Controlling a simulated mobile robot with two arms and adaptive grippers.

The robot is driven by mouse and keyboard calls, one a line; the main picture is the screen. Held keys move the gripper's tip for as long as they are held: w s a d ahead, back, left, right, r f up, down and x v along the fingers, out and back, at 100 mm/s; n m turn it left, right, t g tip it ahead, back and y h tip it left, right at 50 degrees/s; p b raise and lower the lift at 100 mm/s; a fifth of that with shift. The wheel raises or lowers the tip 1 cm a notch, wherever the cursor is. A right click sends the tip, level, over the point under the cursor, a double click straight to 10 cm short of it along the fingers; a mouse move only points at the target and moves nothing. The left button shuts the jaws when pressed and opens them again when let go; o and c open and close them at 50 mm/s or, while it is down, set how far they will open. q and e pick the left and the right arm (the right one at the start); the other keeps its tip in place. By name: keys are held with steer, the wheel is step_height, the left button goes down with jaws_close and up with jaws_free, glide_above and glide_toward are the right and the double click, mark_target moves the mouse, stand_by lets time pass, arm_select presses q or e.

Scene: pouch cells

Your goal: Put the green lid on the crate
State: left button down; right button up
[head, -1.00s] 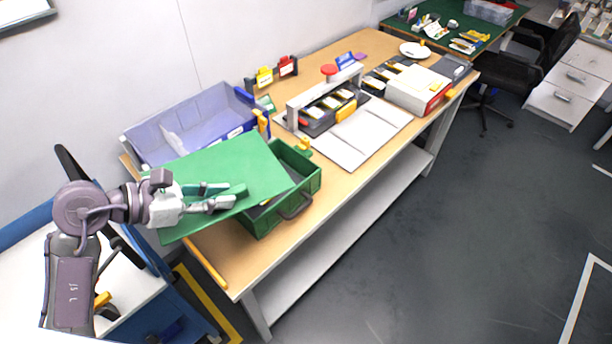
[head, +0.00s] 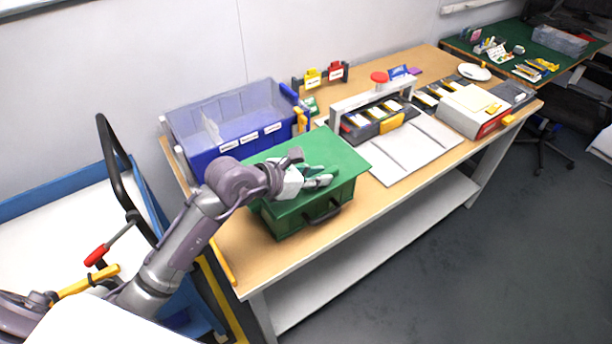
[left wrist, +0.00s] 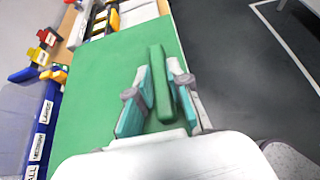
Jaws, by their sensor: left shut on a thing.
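The green lid (head: 335,148) is a flat panel that lies over the top of the green crate (head: 300,218) in the head view. It covers the crate's opening, and its far right corner reaches past the crate. Whether it is fully seated cannot be told. My left gripper (head: 322,178) is shut on the lid's raised bar handle. In the left wrist view the gripper (left wrist: 160,92) has its fingers on both sides of the handle (left wrist: 160,80), and the lid (left wrist: 95,100) spreads out beneath. My right gripper is not in view.
A blue bin (head: 225,115) with labels stands behind the crate. A grey-white frame with a red knob (head: 379,77) and white panels (head: 410,150) lie to the right on the wooden table (head: 245,255). A blue cart with a black handle (head: 118,165) stands at the left.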

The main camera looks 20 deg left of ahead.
arm_select(q)
steer(key=w+a+f, duration=0.2)
steer(key=w, duration=0.1)
steer(key=w+a+f, duration=0.1)
steer(key=w, duration=0.1)
steer(key=shift+w+a+f+p, duration=0.15)
steer(key=shift+a+f+p, duration=0.1)
steer(key=shift+f+p, duration=0.15)
step_height(320, 180, down, 4)
steer(key=shift+r+p, duration=0.1)
steer(key=shift+p, duration=0.2)
steer(key=shift+f+b, duration=0.45)
steer(key=shift+f, duration=0.25)
steer(key=c, duration=1.1)
jaws_free()
